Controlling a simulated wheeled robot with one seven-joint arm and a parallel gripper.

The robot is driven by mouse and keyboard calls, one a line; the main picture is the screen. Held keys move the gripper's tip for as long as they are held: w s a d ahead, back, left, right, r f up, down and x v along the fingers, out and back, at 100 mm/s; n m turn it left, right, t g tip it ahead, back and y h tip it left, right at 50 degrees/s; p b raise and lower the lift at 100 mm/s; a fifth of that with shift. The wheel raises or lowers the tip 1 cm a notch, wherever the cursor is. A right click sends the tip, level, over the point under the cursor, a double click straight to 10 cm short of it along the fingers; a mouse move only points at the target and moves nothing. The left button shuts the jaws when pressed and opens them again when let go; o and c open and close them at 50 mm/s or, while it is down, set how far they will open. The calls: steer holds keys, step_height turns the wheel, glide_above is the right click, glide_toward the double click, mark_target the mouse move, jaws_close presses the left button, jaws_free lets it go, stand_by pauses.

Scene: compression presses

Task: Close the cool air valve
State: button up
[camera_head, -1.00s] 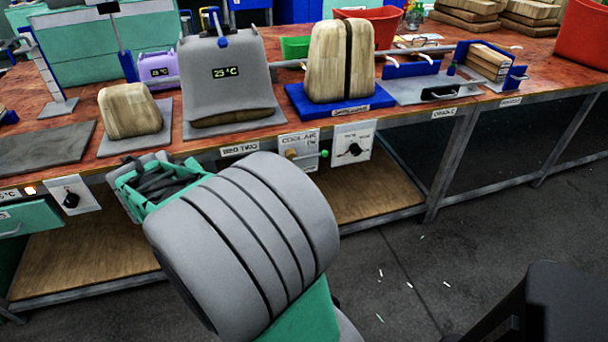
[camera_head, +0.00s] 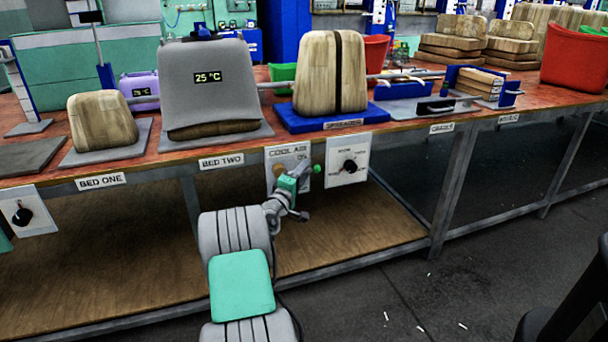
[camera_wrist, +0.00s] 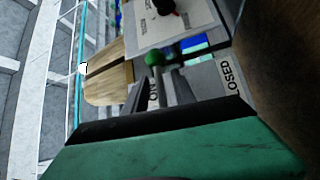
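The cool air valve panel (camera_head: 276,176) is a pale plate labelled COOL AIR on the bench front, partly hidden by my gripper. The valve lever's green knob (camera_head: 317,169) sticks out to the right of the panel. It also shows in the wrist view (camera_wrist: 154,58), just beyond my fingers. My gripper (camera_head: 303,180) is right in front of the panel. In the wrist view my gripper (camera_wrist: 160,90) seems open, its two dark fingers apart, with part of a label between them. The lever's shaft is mostly hidden, so contact is unclear. A CLOSED label (camera_wrist: 229,75) lies to the right in the wrist view.
A switch panel with a black knob (camera_head: 350,166) is close right of the valve. Above, the blue spreader base (camera_head: 300,122) carries wooden blocks (camera_head: 330,75). The grey bed two cover (camera_head: 210,90) reads 25 °C. A lower shelf (camera_head: 350,240) lies under the bench.

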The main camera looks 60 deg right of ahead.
steer(key=shift+d, duration=0.15)
jaws_close()
stand_by(1.4)
